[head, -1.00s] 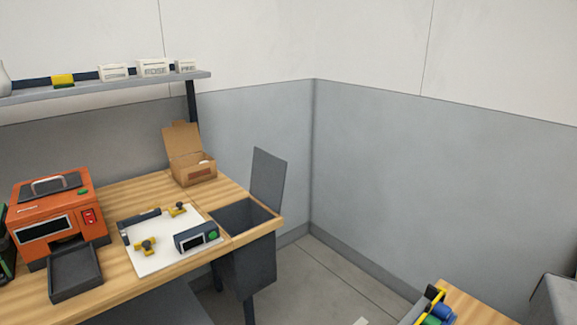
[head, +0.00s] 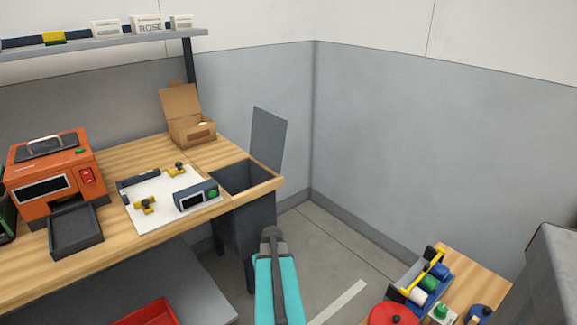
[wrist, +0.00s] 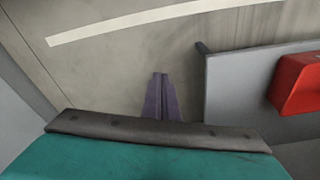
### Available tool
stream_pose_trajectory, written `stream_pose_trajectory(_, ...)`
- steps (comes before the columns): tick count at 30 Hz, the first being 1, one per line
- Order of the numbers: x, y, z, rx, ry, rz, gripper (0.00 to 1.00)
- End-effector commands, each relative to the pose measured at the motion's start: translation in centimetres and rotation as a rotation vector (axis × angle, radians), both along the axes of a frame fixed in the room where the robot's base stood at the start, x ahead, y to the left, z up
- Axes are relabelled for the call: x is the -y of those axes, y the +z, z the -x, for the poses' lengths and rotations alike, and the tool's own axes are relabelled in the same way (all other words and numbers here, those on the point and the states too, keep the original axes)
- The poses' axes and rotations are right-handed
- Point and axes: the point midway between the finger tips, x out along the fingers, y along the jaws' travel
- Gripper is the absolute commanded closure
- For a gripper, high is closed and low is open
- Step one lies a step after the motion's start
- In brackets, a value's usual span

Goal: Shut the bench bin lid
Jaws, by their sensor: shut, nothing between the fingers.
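The bench bin (head: 252,221) is a dark grey box set into the right end of the wooden bench, its top open. Its lid (head: 268,140), a flat grey panel, stands upright at the back edge of the opening. My teal arm rises from the bottom of the head view, in front of and below the bin, apart from the lid. In the wrist view my gripper (wrist: 161,84) points at the floor with its fingers together and empty. The bin and lid are not recognisable in the wrist view.
A white board (head: 165,205) with small fixtures lies left of the bin. An open cardboard box (head: 190,130) and an orange machine (head: 55,175) stand on the bench. A red tray (head: 150,313) sits below. A small wooden table (head: 488,283) with a tool caddy stands at right.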

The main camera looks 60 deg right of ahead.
Motion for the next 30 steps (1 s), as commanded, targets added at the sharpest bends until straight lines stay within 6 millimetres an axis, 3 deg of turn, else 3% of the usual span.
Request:
stream_pose_trajectory(1, 2.0, 0.7, 0.8, 0.017, -0.03, 0.012, 1.0)
stream_pose_trajectory(8, 8.8, 4.9, 4.3, 0.116, -0.167, 0.035, 1.0)
stream_pose_trajectory(15, 14.4, 11.7, 6.6, 0.324, -0.376, -0.019, 1.0)
stream_pose_trajectory(23, 17.2, 19.8, 5.5, 0.603, -0.577, -0.18, 1.0)
stream_pose_trajectory(30, 19.0, 28.1, 4.1, 0.852, -0.71, -0.361, 1.0)
